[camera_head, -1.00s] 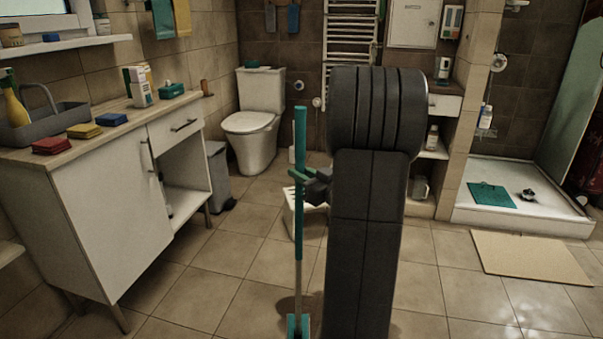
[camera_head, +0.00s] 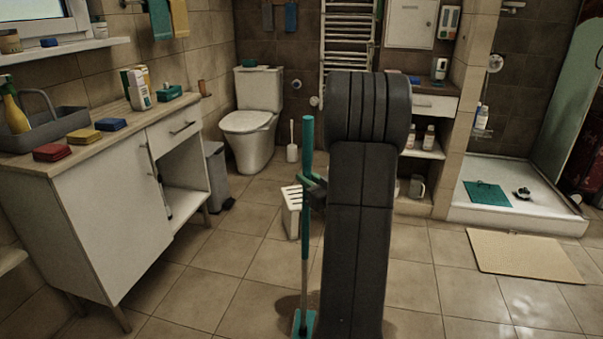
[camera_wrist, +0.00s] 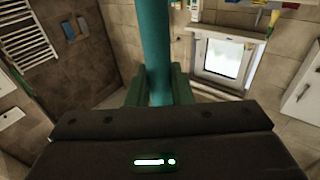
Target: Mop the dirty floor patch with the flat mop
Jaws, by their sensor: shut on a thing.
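The flat mop has a teal handle (camera_head: 307,145) and a teal head (camera_head: 304,323) at the bottom edge of the head view. It stands close to upright, slightly tilted. My gripper (camera_head: 310,185) is shut on the upper part of the handle. The wrist view shows the handle (camera_wrist: 156,50) between the two green fingers. A brownish dirty patch (camera_head: 286,304) lies on the floor tiles around and behind the mop head. My arm hides part of it, and its edge shows right of the arm. I cannot tell whether the head touches the floor.
The toilet (camera_head: 255,120) is at the back. A beige mat (camera_head: 520,255) lies right, before the shower tray (camera_head: 515,215).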

